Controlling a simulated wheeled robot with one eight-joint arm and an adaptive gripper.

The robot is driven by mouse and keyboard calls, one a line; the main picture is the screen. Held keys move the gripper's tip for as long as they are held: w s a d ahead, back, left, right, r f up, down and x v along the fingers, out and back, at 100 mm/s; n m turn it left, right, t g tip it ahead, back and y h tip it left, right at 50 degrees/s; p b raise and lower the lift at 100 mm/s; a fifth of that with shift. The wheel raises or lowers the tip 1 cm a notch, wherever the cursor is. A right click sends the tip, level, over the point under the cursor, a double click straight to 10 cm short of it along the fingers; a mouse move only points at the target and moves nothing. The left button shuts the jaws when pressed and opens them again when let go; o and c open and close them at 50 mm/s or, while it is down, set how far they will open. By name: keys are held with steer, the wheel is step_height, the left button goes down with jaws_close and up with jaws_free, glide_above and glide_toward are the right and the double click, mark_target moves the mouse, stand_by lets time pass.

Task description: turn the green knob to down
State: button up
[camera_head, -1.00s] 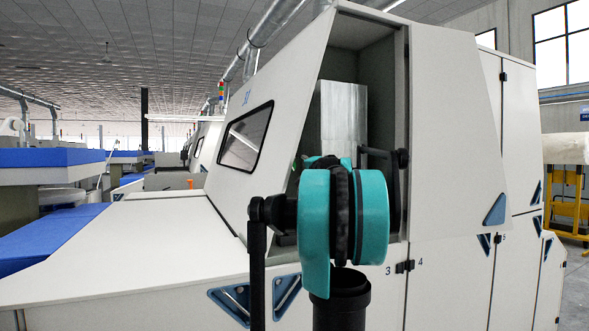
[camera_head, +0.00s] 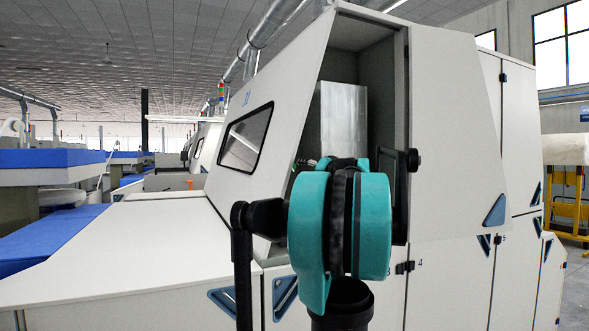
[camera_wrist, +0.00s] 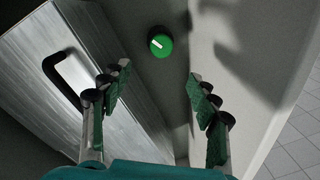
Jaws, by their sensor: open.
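The green knob (camera_wrist: 160,42) is round with a white bar mark and sits on a grey panel in the upper middle of the wrist view. The bar runs slantwise, one end toward the left of the picture. My gripper (camera_wrist: 158,76) is open and empty, its two rows of green-padded fingers on either side below the knob in the picture. The knob lies beyond the fingertips, apart from them. In the head view my teal arm covers the area in front of the open cabinet, and I cannot make out the knob there.
A shiny metal box (camera_head: 344,118) stands inside the cabinet; in the wrist view a metal face with a black handle (camera_wrist: 62,78) lies left of my fingers. A pale wall (camera_wrist: 235,65) is close on the right. The pale machine casing (camera_head: 130,245) spreads left in the head view.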

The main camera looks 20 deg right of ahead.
steer(key=w+a+n+y, duration=0.1)
steer(key=w+n, duration=0.7)
steer(key=w, duration=0.5)
steer(key=shift+w+a+n, duration=0.15)
steer(key=shift+n, duration=0.15)
steer(key=shift+r, duration=0.1)
steer(key=c, duration=1.2)
steer(key=shift+o, duration=0.2)
